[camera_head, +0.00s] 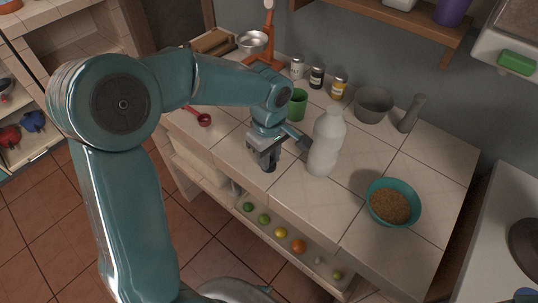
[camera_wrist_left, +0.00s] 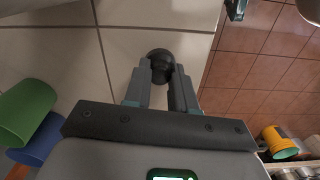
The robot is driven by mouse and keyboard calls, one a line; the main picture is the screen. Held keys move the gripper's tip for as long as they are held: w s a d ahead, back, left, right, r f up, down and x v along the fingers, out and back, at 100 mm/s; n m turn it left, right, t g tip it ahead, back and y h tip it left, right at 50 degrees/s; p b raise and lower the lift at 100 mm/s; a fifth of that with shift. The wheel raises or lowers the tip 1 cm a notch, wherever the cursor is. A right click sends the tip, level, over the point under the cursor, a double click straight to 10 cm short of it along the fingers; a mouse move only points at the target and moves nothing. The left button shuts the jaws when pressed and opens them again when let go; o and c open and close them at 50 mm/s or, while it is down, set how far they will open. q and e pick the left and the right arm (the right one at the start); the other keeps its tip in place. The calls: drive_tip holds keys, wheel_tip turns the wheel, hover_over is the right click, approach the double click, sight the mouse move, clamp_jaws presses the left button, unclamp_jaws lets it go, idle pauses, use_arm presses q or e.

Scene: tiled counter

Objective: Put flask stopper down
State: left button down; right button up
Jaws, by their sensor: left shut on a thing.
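My left gripper (camera_head: 264,160) is low over the front part of the tiled counter, left of the white flask (camera_head: 326,142). In the left wrist view its two fingers (camera_wrist_left: 164,82) are shut on a small dark round flask stopper (camera_wrist_left: 160,60). Only the stopper's dark end (camera_head: 269,169) shows below the fingers in the head view. I cannot tell whether it touches the tiles. The flask stands upright, apart from the gripper. My right gripper is not in view.
A green cup (camera_head: 298,103) and spice jars (camera_head: 317,77) stand behind the gripper. A teal bowl of grain (camera_head: 393,203) is at the right, a grey mortar (camera_head: 374,104) at the back. The counter's front edge is close to the gripper. Bare tiles (camera_head: 305,207) lie in front of the flask.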

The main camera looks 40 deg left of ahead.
use_arm(q)
drive_tip(key=shift+s, duration=0.1)
drive_tip(key=shift+f, duration=0.15)
drive_tip(key=c, duration=0.9)
unclamp_jaws()
drive_tip(key=shift+r, duration=0.45)
wheel_tip(320, 180, up, 12)
drive_tip(key=shift+f+p, duration=0.2)
drive_tip(key=shift+p, duration=0.25)
